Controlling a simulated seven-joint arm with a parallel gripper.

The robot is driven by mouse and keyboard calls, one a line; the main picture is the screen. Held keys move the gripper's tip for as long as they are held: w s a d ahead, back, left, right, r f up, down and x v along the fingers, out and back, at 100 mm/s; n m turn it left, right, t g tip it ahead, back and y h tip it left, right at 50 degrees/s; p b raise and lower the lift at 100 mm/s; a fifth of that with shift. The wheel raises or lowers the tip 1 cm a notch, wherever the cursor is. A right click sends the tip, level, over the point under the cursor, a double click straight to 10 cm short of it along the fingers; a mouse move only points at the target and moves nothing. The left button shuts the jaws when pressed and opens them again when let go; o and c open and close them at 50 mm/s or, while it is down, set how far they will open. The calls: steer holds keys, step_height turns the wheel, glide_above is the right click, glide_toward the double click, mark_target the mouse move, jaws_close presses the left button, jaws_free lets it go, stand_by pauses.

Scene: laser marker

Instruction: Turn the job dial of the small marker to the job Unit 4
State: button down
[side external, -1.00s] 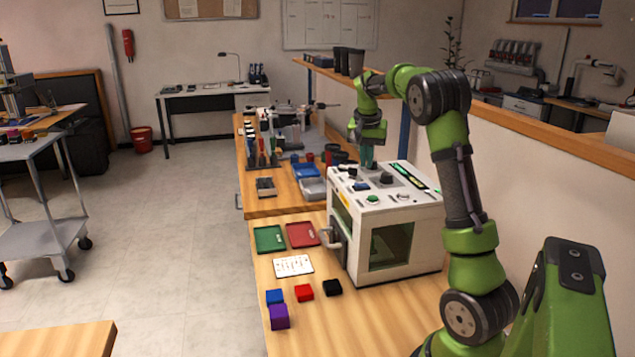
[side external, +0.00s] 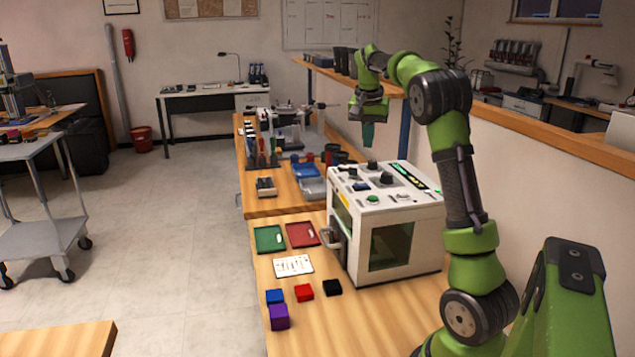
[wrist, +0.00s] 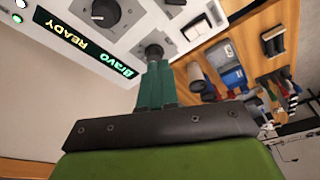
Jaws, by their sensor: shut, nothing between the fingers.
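The small marker (side external: 386,222) is a white box with a window, standing on the wooden bench. Its top carries a far black dial (side external: 371,164), a nearer black dial (side external: 386,177), and a display (side external: 412,175). In the wrist view the display (wrist: 85,45) reads "READY" and "Bravo". My gripper (side external: 367,146) is shut and empty, pointing down above the far dial and apart from it. In the wrist view the shut fingers (wrist: 155,66) lie just below that far dial (wrist: 153,50) in the picture; the other dial (wrist: 105,12) is cut by the top edge. Dial labels are unreadable.
A green button (side external: 372,199) is on the marker's top, and a handle (side external: 334,234) on its left side. Green (side external: 269,239) and red (side external: 302,235) trays, a white card (side external: 293,266) and several coloured blocks lie left of it. Blue bins (side external: 305,170) stand behind.

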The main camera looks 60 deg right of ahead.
mark_target(371, 172)
steer(key=shift+s+d+f, duration=0.15)
steer(key=shift+s+f, duration=0.15)
steer(key=shift+f, duration=0.75)
steer(key=shift+s+d+f, duration=0.2)
steer(key=shift+s+f, duration=0.05)
steer(key=shift+f, duration=0.75)
steer(key=shift+s+d+f, duration=0.15)
steer(key=shift+s+f, duration=0.15)
steer(key=shift+f, duration=0.75)
steer(key=shift+w, duration=0.35)
steer(key=shift+a, duration=0.1)
steer(key=shift+s+a+r, duration=0.1)
steer(key=shift+s+a, duration=0.05)
steer(key=shift+a, duration=0.2)
step_height(371, 172, up, 6)
